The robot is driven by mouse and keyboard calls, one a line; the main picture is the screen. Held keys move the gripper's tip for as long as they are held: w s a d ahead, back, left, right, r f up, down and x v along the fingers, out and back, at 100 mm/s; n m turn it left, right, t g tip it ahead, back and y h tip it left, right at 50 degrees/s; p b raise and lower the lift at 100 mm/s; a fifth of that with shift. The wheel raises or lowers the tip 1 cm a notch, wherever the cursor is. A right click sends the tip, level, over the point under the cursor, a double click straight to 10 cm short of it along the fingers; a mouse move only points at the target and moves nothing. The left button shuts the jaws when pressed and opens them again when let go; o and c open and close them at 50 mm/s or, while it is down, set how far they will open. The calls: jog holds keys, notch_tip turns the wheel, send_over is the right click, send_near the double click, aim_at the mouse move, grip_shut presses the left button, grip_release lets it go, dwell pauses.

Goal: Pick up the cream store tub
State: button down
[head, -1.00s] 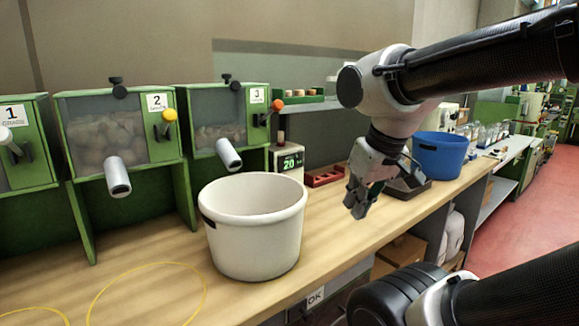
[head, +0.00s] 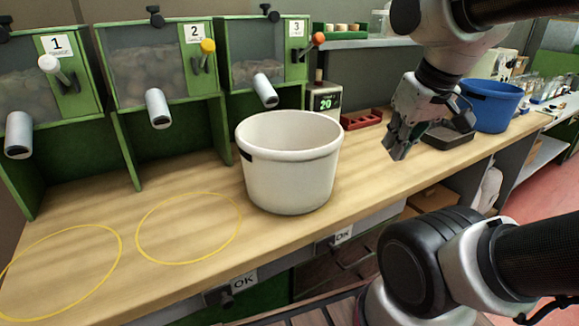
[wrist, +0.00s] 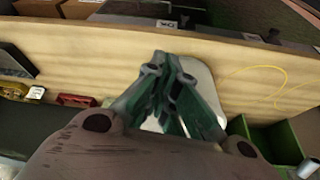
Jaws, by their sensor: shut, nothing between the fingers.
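The cream store tub (head: 290,175) stands upright on the wooden bench, in front of the dispenser numbered 3. It looks empty and has a dark handle slot on its left side near the rim. My gripper (head: 394,152) is above the bench to the right of the tub, apart from it, pointing down. In the wrist view my gripper (wrist: 165,62) has its fingers together with nothing held. The tub (wrist: 205,75) shows there partly, behind the fingers, which hide much of it.
Green dispensers with spouts (head: 158,108) line the back. Yellow rings (head: 188,262) mark clear bench (head: 130,215) at left. A scale (head: 323,100) and red tray (head: 362,120) stand behind the tub. A blue tub (head: 490,108) and dark flat device (head: 447,137) are at right.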

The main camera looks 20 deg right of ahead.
jog(key=c, duration=1.9)
grip_release()
jog(key=o, duration=0.3)
jog(key=shift+d+f, duration=0.3)
jog(key=shift+o, duration=0.6)
jog(key=w+m, duration=0.1)
jog(key=w+d+f+m+g, duration=0.1)
jog(key=w+f+m, duration=0.1)
jog(key=shift+w+d+g+y, duration=0.2)
jog(key=shift+w+g+y, duration=0.1)
jog(key=m+t+y, duration=0.3)
jog(key=m+t, duration=0.2)
jog(key=m, duration=2.3)
send_near(327, 119)
jog(key=a, duration=0.1)
jog(key=x, duration=0.7)
jog(key=shift+s+d+f, duration=0.1)
jog(key=shift+s+f, duration=0.05)
jog(key=shift+f, duration=0.25)
jog(key=shift+w+d+x, duration=0.15)
jog(key=shift+x, duration=1.1)
jog(key=shift+w+d+x, duration=0.15)
jog(key=shift+d+x, duration=0.05)
jog(key=shift+x, duration=1.1)
